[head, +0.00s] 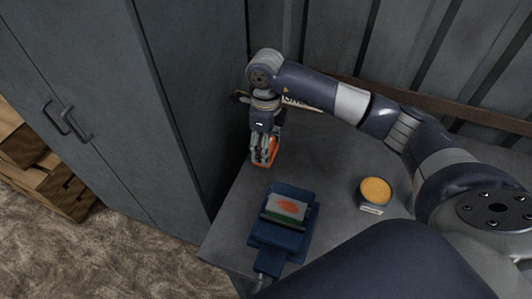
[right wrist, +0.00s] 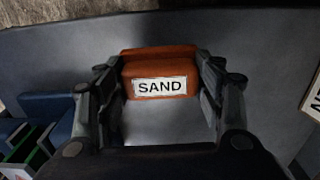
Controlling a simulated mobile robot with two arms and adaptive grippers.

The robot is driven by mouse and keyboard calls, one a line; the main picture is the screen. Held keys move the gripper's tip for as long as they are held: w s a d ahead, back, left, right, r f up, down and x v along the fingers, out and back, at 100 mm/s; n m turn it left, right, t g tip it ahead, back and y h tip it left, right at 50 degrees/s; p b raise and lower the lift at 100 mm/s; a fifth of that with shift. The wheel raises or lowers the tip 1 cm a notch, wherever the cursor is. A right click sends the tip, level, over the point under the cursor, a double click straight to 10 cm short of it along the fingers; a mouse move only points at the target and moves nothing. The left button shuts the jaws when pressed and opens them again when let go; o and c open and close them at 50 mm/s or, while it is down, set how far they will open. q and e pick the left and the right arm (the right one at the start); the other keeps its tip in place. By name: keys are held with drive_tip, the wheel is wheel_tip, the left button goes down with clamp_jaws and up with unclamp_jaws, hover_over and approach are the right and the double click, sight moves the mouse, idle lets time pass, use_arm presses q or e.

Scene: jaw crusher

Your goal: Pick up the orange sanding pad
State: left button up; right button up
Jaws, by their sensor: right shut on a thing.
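The orange sanding pad (head: 273,148) is at the left back part of the grey table, partly hidden by my gripper in the head view. In the right wrist view the pad (right wrist: 160,57) shows its orange block and a white label reading SAND. My right gripper (head: 263,158) points down over it. In the right wrist view the fingers of my right gripper (right wrist: 160,75) are on both sides of the pad, shut on it. I cannot tell whether the pad touches the tabletop. My left gripper is not in view.
A blue jaw crusher (head: 267,237) with a green-edged, orange-marked top stands at the table's front left. A round container with a yellow-orange top (head: 375,191) stands to its right. A sign (head: 301,103) lies at the back. A grey cabinet (head: 190,90) borders the left.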

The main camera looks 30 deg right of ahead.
drive_tip(key=s+a+b, duration=0.1)
drive_tip(key=s+a, duration=0.2)
drive_tip(key=a, duration=0.1)
drive_tip(key=s+a+r+b, duration=0.1)
drive_tip(key=s+a, duration=0.2)
drive_tip(key=a, duration=0.1)
drive_tip(key=s+a+b, duration=0.1)
drive_tip(key=s+a, duration=0.2)
drive_tip(key=a, duration=0.2)
drive_tip(key=shift+s+r+b, duration=0.25)
drive_tip(key=shift+b, duration=0.05)
drive_tip(key=o, duration=0.4)
drive_tip(key=shift+c, duration=1.1)
drive_tip(key=shift+d+r, duration=0.1)
drive_tip(key=shift+d, duration=0.05)
